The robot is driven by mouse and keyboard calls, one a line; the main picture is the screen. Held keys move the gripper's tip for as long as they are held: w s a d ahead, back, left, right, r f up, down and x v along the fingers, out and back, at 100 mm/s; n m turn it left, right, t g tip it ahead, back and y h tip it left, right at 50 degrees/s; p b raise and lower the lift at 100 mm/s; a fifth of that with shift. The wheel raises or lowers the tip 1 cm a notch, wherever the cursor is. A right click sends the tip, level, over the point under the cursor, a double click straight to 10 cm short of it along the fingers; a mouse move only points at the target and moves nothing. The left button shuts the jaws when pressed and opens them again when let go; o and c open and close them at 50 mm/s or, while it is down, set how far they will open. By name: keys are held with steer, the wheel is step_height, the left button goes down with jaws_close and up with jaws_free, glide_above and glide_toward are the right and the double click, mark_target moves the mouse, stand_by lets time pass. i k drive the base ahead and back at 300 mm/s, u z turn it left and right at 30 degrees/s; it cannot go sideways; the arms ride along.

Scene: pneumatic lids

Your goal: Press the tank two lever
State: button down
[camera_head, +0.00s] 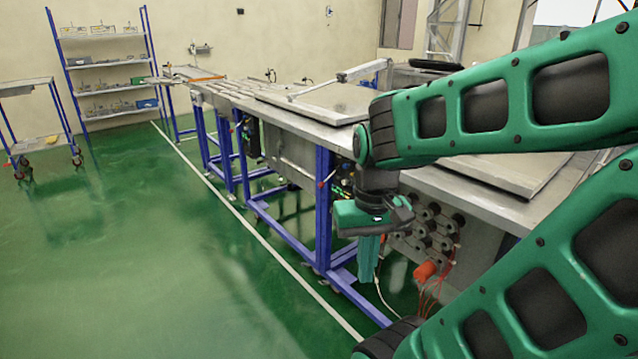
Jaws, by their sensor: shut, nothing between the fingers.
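My gripper (366,280) hangs from my green arm at the front side of the metal bench, fingers pointing down. It is shut and empty, apart from the bench by a distance I cannot judge. Behind it, a dark panel with small green lights (345,188) sits under the bench top, partly covered by my arm. A small red-orange part (322,184) shows by the blue post to its left. I cannot tell which part is the tank two lever. Flat metal lids (335,101) lie on the bench top; the nearer lid (478,165) is partly behind my arm.
Several round dark fittings and an orange part (425,272) with hanging cables are right of my gripper. Blue bench legs (323,210) stand left. A shelf rack (105,65) and a cart (27,88) are far left. The green floor (150,240) is clear.

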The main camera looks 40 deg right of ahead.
mark_target(321, 185)
steer(key=z, duration=0.1)
steer(key=i, duration=0.95)
steer(key=z, duration=0.15)
